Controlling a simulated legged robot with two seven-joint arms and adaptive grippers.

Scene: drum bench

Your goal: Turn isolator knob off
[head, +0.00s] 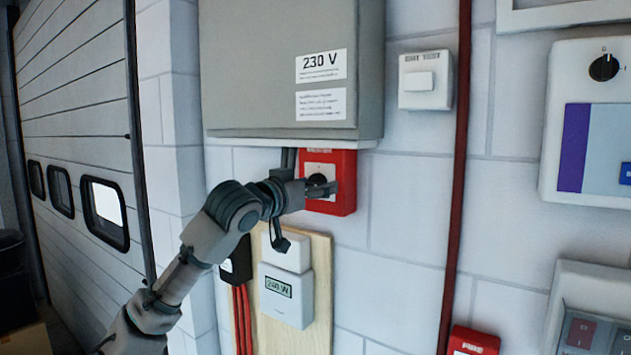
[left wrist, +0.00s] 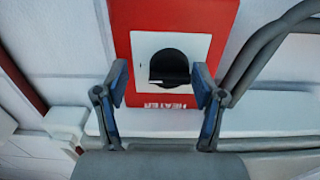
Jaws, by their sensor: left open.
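The isolator is a red box (head: 346,168) on the wall below the grey 230 V cabinet, with a black knob (head: 317,180) on its white plate. My left gripper (head: 325,189) is at the front of this box and partly covers the knob. In the left wrist view the red box (left wrist: 122,30) reads HEATER upside down, and its round black knob (left wrist: 169,66) shows on the white plate. The open left gripper (left wrist: 161,82) has one fingertip on each side of the knob, with nothing held. Contact cannot be told. My right gripper is not in view.
The grey cabinet (head: 270,65) hangs just above. A meter (head: 286,296) on a wooden board and red cables (head: 241,318) are below. A dark red pipe (head: 459,170) runs down the wall to the right. Another panel (head: 604,125) is at far right.

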